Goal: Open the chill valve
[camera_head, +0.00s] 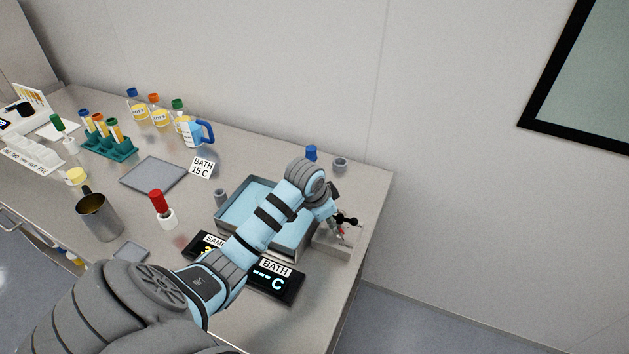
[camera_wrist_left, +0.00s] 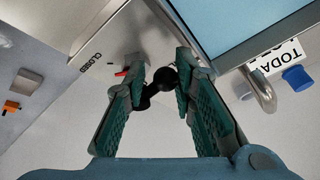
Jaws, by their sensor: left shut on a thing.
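The chill valve stands at the right end of the bench, beside the bath. Its black handle (camera_head: 347,219) has rounded ends, and it also shows in the left wrist view (camera_wrist_left: 163,79). A red pointer (camera_wrist_left: 122,73) sits by the handle, near the printed word CLOSED (camera_wrist_left: 92,61) on the pale valve block (camera_wrist_left: 110,40). My left gripper (camera_wrist_left: 168,76) is shut on the black handle, its green-padded fingers on either side. In the head view my left gripper (camera_head: 338,220) is small and partly hidden by my wrist. My right gripper is out of view.
The blue-filled bath (camera_head: 222,231) lies under my left forearm. A BATH display (camera_head: 275,283) showing dashes and C stands in front. The bench's right edge is close to the valve.

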